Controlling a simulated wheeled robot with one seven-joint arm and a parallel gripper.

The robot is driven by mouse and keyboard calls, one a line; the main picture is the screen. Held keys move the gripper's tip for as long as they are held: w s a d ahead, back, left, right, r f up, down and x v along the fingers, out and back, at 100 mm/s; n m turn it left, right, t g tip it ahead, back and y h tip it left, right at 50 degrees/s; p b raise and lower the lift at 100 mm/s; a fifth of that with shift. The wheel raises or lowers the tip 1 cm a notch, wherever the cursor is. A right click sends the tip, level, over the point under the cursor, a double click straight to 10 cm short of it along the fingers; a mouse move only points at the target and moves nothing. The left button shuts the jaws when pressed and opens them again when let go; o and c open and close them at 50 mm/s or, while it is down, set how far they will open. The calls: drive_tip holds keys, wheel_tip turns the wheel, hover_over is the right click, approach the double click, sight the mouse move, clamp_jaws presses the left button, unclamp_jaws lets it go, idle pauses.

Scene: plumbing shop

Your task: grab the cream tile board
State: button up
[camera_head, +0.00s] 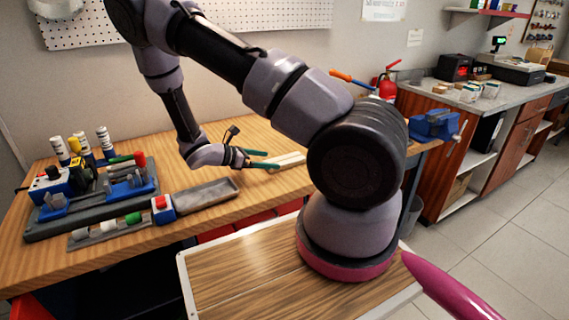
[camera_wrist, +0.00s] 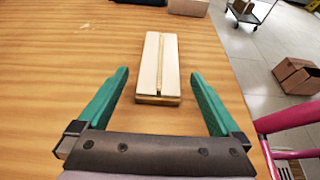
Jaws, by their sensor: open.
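The cream tile board (camera_wrist: 148,65) lies flat on the wooden workbench in the wrist view, a long pale slab with a thin strip along its length and a brown front edge. In the head view the board (camera_head: 289,161) shows just right of my gripper, partly hidden by my arm. My gripper (camera_wrist: 157,100) is open, with its two green fingers apart. I cannot tell how high the fingers are above the bench. In the head view my gripper (camera_head: 266,159) points toward the board.
The workbench (camera_head: 60,258) holds a grey rack (camera_head: 95,212) with blue parts at left and a grey tray (camera_head: 207,194) nearer my gripper. A blue vise (camera_head: 434,125) sits at the bench's right end. Bench wood around the board is clear.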

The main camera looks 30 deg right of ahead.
sight(283, 161)
drive_tip(key=x, duration=0.5)
drive_tip(key=shift+f, duration=0.15)
drive_tip(key=c, duration=1.5)
